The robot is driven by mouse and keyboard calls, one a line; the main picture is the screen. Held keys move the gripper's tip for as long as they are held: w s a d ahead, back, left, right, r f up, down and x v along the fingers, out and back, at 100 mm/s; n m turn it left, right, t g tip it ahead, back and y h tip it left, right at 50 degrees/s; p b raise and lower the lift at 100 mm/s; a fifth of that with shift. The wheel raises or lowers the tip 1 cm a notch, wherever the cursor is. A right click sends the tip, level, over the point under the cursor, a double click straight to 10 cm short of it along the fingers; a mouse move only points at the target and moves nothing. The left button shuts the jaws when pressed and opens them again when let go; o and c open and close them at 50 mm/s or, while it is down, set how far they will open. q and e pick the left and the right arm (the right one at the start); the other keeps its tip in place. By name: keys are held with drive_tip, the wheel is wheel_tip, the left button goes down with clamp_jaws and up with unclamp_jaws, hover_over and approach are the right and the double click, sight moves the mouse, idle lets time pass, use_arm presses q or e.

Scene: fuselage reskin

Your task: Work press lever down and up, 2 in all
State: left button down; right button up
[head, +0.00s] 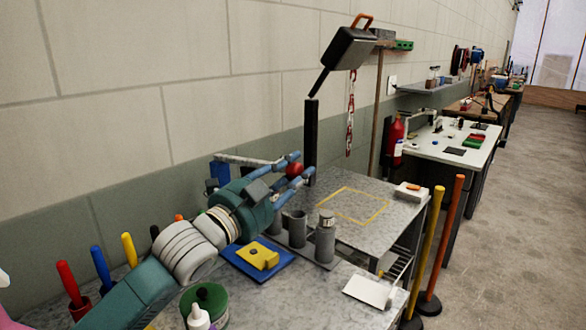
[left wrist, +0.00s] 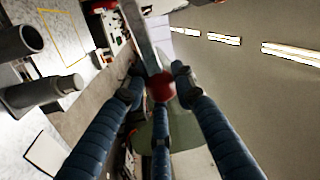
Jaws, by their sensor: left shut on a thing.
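The press lever is a pale grey bar (head: 243,160) with a red ball knob (head: 294,170) at its right end. The bar lies nearly level in the head view. A blue part (head: 220,171), perhaps the press body, shows behind my arm; most of it is hidden. My left gripper (head: 297,174) has its blue fingers closed around the red knob. In the left wrist view the knob (left wrist: 160,87) sits between the fingertips, and the grey bar (left wrist: 143,38) runs up from it. My right gripper is in neither view.
Grey cylinders (head: 297,228) stand on the bench close below the gripper. A blue board with a yellow block (head: 258,257) lies in front. A black post (head: 311,140) rises just behind the knob. The yellow-outlined bench area (head: 352,205) is clear.

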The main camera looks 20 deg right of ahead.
use_arm(q)
drive_tip(key=c, duration=1.5)
unclamp_jaws()
drive_tip(key=shift+o, duration=0.2)
drive_tip(key=v, duration=1.2)
drive_tip(key=shift+s, duration=0.1)
